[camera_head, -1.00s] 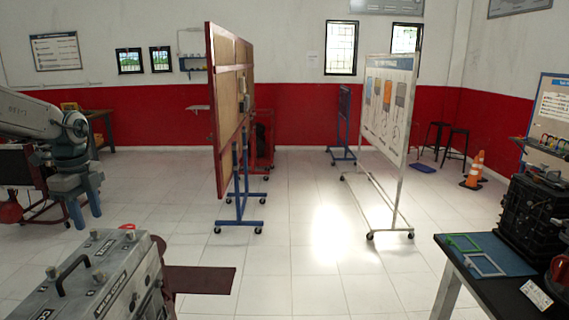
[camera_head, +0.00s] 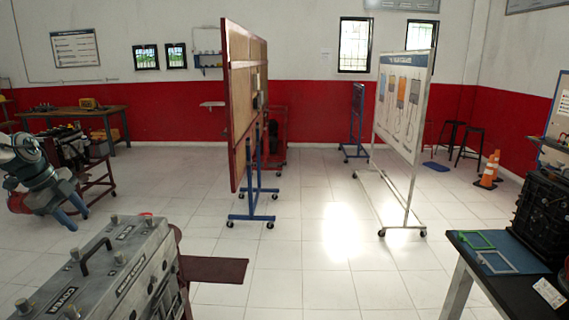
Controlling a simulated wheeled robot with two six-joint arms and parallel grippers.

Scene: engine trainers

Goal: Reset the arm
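My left arm comes in at the left edge, and its gripper (camera_head: 75,213) hangs low with two blue fingers spread apart. Nothing shows between the fingers. The gripper is in the air, above and to the left of the grey engine trainer box (camera_head: 130,256) in the view; I see no contact between them. My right arm and gripper are not in view.
Wheeled boards stand ahead, a red-framed one (camera_head: 236,110) and a white one (camera_head: 402,105). The tiled floor between them is clear.

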